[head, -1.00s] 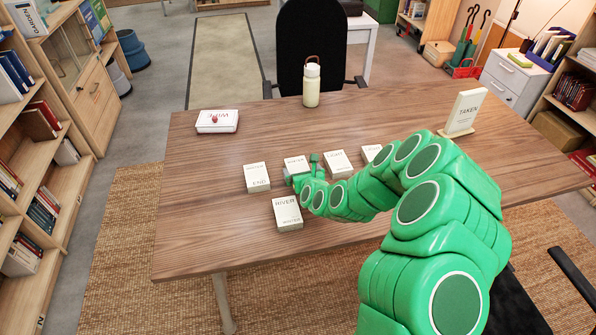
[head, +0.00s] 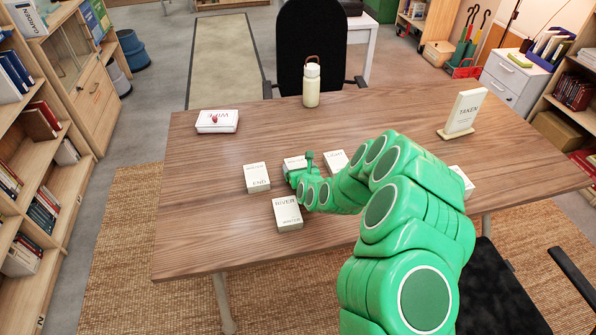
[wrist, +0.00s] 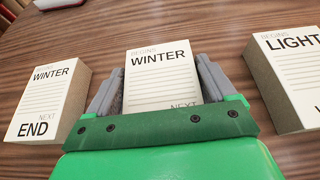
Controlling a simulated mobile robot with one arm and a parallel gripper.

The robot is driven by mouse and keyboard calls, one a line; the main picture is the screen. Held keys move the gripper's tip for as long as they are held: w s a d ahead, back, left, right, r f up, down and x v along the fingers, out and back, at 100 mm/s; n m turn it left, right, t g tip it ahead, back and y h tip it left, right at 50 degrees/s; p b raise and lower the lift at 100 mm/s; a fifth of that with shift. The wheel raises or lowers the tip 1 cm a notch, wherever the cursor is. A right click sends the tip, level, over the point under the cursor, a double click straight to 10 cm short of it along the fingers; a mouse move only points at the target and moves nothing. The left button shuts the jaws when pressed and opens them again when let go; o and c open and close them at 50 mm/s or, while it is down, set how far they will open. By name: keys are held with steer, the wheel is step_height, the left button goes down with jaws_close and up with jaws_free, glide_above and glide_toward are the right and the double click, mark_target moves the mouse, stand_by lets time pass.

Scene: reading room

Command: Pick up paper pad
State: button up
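Several thick white paper pads lie on the wooden table. A pad headed WINTER (wrist: 160,75) sits between the two grey fingers of my gripper (wrist: 158,90) in the wrist view, its lower edge hidden by the green palm. The fingers stand apart, one on each side of it; I cannot tell whether they touch it. In the head view this pad (head: 295,162) is partly hidden behind my gripper (head: 304,172). A WINTER/END pad (head: 256,177) lies left of it, a RIVER pad (head: 287,213) nearer, and a LIGHT pad (head: 335,160) to the right.
Another pad (head: 462,181) lies at the right, partly behind my arm. A TAKEN sign (head: 464,112) stands at the right, a cream bottle (head: 312,87) at the far edge, and a white box (head: 217,122) at the far left. The table's left front (head: 200,235) is clear.

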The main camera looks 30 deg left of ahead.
steer(key=shift+c, duration=0.9)
